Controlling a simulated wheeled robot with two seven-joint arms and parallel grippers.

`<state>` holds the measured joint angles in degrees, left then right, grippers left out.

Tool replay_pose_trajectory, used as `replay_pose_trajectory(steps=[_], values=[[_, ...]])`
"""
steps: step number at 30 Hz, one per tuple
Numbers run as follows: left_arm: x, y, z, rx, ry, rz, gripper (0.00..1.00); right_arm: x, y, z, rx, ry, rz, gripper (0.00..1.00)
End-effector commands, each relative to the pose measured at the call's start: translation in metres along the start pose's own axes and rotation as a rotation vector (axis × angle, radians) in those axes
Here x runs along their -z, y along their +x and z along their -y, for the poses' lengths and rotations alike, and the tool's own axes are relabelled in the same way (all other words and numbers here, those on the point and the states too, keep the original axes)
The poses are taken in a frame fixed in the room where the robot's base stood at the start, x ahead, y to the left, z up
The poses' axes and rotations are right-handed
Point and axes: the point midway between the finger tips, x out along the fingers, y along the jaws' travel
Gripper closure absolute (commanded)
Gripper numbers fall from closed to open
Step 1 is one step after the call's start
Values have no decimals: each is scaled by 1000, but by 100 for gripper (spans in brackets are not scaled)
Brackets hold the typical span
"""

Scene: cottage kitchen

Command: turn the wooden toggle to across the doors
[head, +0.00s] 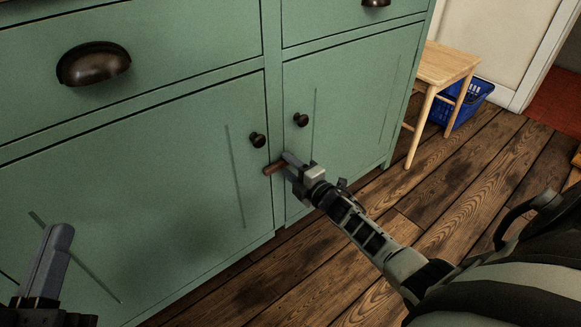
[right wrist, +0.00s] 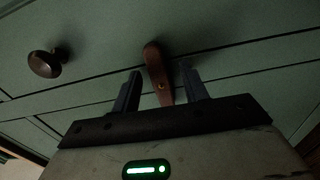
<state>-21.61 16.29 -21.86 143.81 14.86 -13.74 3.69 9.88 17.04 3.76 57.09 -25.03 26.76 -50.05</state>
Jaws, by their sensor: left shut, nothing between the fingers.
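The reddish-brown wooden toggle (head: 273,169) sits low between the two green cabinet doors, below the dark round knobs. In the head view it lies roughly level, its left end over the edge of the left door (head: 150,190); its right end is hidden by my right gripper (head: 287,168). In the right wrist view the toggle (right wrist: 154,65), with a brass screw, stands between the open fingers, crossing the dark door-edge line, with a gap visible on each side. The right door (head: 350,120) is closed, as is the left. My left gripper (head: 55,245) is shut and empty at lower left.
Dark round knobs (head: 258,140) (head: 301,120) stick out just above the toggle. Drawers with a cup handle (head: 93,64) are above. A wooden stool (head: 447,65) and blue basket (head: 470,100) stand right of the cabinet. The plank floor (head: 470,175) is mostly clear.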

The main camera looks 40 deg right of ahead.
Motion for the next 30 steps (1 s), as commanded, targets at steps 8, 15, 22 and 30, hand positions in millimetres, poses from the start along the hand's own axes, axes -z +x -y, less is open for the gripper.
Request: replay_pose_trajectory(steps=[8,15,22,30], values=[[2,1,-1,-1,-5,1,100,0,-2,-2,-1,-1,1,56],[-23,-11,-5,48,-187,170,100,0,-39,-4,3,0,1,56],[-45,-26,-12,87,-316,329,100,0,-96,-3,3,0,1,56],[-49,-29,-7,108,-249,370,100,0,-146,-2,1,0,2,56]])
